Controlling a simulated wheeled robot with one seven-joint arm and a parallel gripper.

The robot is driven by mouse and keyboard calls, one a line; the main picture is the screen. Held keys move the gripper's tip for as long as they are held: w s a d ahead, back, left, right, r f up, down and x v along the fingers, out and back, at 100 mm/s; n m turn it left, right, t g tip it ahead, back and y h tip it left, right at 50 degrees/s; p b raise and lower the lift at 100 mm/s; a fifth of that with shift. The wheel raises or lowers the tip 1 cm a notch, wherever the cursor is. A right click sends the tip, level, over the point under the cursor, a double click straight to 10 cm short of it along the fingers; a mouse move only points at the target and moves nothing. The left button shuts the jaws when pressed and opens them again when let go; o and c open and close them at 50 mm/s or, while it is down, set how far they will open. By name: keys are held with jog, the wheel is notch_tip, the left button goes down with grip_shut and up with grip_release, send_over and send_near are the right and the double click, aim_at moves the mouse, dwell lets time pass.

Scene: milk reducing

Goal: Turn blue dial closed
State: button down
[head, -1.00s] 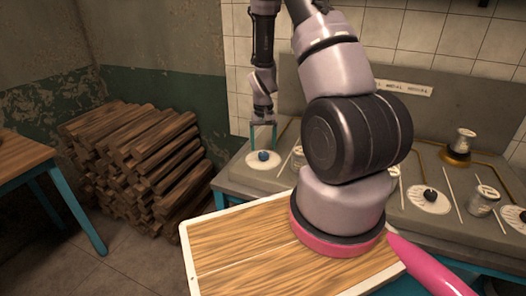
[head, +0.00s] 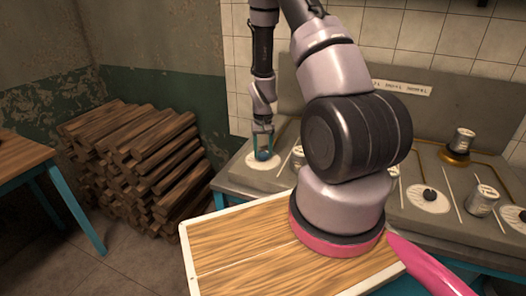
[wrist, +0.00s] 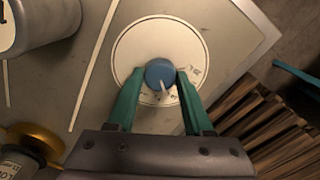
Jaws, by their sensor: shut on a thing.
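The blue dial (wrist: 160,74) sits at the centre of a round white disc (wrist: 128,45) with printed marks, on the grey counter. A pale pointer line on the dial points toward the lower edge of the wrist view. My gripper (wrist: 160,78) has its two green fingers on either side of the dial, shut on it. In the head view my gripper (head: 264,150) is lowered over the dial (head: 264,155) at the counter's left end, and its fingers partly cover the dial.
A grey canister (wrist: 45,22) stands left of the disc in the wrist view, with a brass-based item (wrist: 30,140) below it. More dark dials (head: 429,194) and canisters (head: 483,200) stand farther right. A wood pile (head: 135,160) lies left of the counter.

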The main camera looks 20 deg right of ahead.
aim_at(263, 153)
jog(key=shift+m, duration=0.3)
jog(key=m, duration=0.9)
jog(key=shift+m, duration=0.3)
dwell(0.4)
jog(key=shift+c, duration=1.5)
grip_release()
jog(key=shift+r, duration=0.1)
notch_tip(263, 153, up, 11)
